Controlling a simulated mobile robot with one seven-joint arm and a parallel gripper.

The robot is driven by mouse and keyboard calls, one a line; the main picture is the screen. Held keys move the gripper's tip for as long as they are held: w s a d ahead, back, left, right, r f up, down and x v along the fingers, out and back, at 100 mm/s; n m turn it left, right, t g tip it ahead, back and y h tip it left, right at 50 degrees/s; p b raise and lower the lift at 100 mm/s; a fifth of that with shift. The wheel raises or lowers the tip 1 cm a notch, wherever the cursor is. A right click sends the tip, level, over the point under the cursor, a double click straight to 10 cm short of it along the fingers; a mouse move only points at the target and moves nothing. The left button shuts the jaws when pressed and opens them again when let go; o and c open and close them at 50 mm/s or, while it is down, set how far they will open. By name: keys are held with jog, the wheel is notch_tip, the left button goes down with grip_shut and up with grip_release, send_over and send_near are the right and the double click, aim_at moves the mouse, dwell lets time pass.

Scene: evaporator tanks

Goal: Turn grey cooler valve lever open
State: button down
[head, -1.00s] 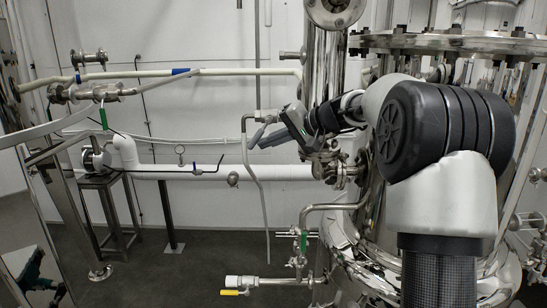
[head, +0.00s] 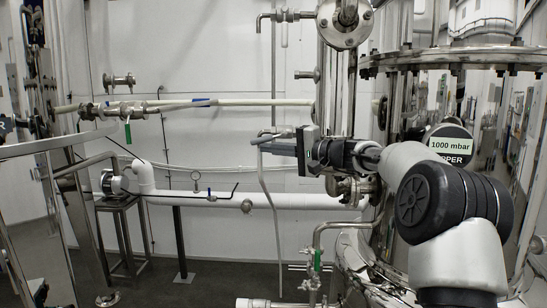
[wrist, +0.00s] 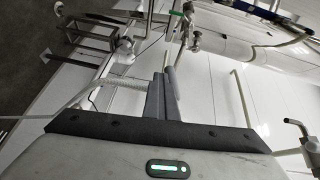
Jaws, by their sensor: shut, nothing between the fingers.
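My gripper (head: 266,147) is in the middle of the head view, pointing left, with its grey fingers shut and empty. In the wrist view the fingers (wrist: 162,88) lie side by side. A thin bent pipe (head: 264,185) with a small fitting (head: 268,133) at its top runs close by the fingertips in the head view. The fingers and this fitting overlap there, so I cannot tell whether they touch. I cannot clearly make out the grey cooler valve lever; it may be at this fitting, partly hidden by my gripper.
A large steel tank (head: 405,240) with a flanged rim stands at the right, close to my arm. A white pipe (head: 290,201) runs along the wall behind. A green-handled valve (head: 128,132) is at the left and another (head: 317,259) below my gripper.

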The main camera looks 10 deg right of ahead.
jog(key=shift+a+r, duration=0.4)
jog(key=shift+a, duration=0.05)
dwell(0.6)
